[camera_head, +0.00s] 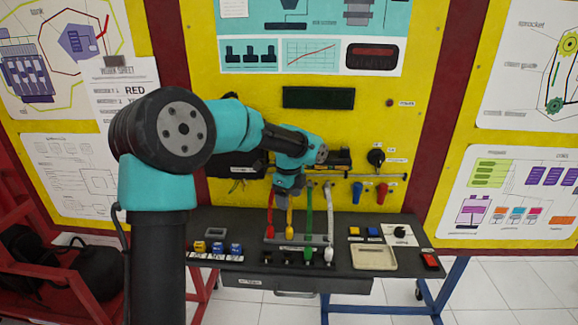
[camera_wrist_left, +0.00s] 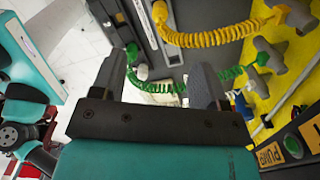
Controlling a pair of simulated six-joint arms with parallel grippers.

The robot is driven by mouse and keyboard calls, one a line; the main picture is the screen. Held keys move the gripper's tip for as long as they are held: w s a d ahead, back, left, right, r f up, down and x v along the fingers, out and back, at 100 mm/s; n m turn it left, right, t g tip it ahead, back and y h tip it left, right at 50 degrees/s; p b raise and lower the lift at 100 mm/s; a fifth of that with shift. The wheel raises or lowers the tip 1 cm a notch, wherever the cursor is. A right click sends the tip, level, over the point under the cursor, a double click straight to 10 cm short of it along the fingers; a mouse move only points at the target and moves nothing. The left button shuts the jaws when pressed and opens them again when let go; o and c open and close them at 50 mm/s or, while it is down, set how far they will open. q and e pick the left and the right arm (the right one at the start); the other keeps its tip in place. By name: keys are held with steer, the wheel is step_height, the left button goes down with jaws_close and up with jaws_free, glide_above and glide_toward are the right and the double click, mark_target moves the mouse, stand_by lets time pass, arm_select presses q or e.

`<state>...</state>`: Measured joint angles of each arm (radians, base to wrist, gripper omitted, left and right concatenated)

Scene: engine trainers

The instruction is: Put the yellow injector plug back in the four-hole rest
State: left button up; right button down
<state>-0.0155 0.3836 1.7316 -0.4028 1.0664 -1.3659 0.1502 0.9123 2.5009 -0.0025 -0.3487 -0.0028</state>
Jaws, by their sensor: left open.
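The yellow injector plug (camera_head: 289,231) is at the lower end of a yellow lead (camera_head: 290,205), near a grey bar (camera_head: 300,240) on the dark bench. I cannot tell if it is seated in a hole. The bar appears to be the four-hole rest; its holes are too small to make out. My left gripper (camera_head: 291,190) is open, above the plug at the upper part of the leads. In the left wrist view its two fingers (camera_wrist_left: 160,85) stand apart, with a green coiled lead (camera_wrist_left: 200,82) beyond them and a yellow coiled lead (camera_wrist_left: 215,38) above. My right gripper is out of view.
The red plug (camera_head: 270,230) is beside the yellow one. The green plug (camera_head: 309,252) and white plug (camera_head: 328,254) stand lower. A cream tray (camera_head: 374,257) is to the right. Blue and yellow blocks (camera_head: 217,248) sit left. The yellow panel (camera_head: 290,75) rises behind.

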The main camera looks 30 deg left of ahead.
arm_select(q)
step_height(320, 180, up, 11)
steer(key=shift+r, duration=0.2)
stand_by(0.6)
